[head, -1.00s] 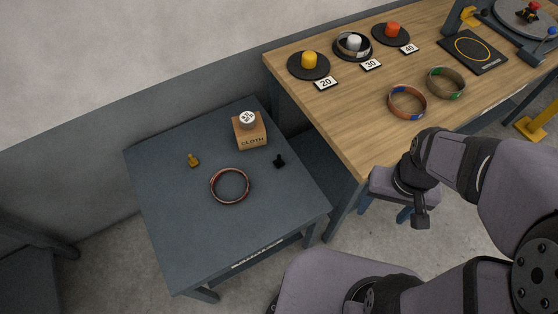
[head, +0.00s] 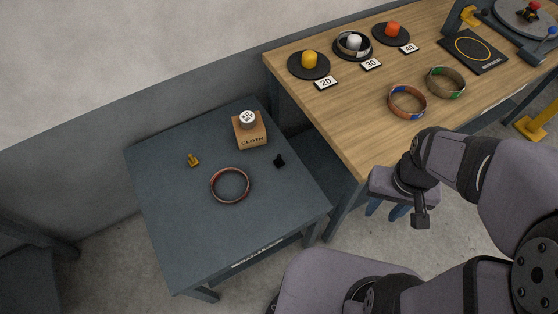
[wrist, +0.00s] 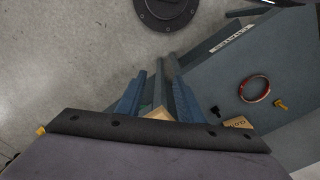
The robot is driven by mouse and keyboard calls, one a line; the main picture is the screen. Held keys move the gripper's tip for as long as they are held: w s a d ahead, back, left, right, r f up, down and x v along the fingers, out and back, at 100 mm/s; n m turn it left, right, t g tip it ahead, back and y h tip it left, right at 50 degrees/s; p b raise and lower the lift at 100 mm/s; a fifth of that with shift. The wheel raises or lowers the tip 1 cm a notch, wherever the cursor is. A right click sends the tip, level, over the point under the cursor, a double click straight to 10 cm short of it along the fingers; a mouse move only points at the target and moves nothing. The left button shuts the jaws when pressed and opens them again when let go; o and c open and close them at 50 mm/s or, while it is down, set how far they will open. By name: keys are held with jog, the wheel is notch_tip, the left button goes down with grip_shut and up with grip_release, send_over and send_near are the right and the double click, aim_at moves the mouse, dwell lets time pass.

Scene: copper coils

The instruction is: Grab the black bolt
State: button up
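The black bolt (head: 279,160) stands on the dark grey side table (head: 200,240), near its right edge. It also shows small and dark in the wrist view (wrist: 214,110), to the right of my fingers. My gripper (head: 385,209) hangs beside the wooden bench, to the right of the side table and well apart from the bolt. Its blue fingers point down, and in the wrist view a gap shows between them (wrist: 157,85). The gripper is partly open and I see nothing held.
A copper ring (head: 230,201), a brass-coloured bolt (head: 193,160) and a cloth box (head: 250,135) with a round white-topped piece (head: 247,119) share the side table. The higher wooden bench (head: 340,120), with several coils and pegs, stands between wall and arm. The side table's front is clear.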

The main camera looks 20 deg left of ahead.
notch_tip(320, 180, up, 5)
jog(key=w+a+f+n+t+h+b, duration=0.2)
jog(key=w+f+n+t+b, duration=0.15)
jog(key=w+n+b, duration=0.6)
notch_tip(320, 180, up, 3)
jog(key=n+t+y+b, duration=0.3)
jog(key=n+t+b, duration=0.7)
jog(key=n+b, duration=1.5)
send_over(278, 159)
jog(key=s+p, duration=0.3)
jog(key=n, duration=0.3)
jog(key=shift+m, duration=0.25)
jog(key=f, duration=3.2)
jog(key=shift+w+f+p, duration=0.15)
jog(key=shift+w+p, duration=0.1)
jog(key=shift+p, duration=0.1)
jog(key=shift+b+x, duration=0.45)
jog(key=shift+x, duration=3.25)
jog(key=shift+d, duration=0.15)
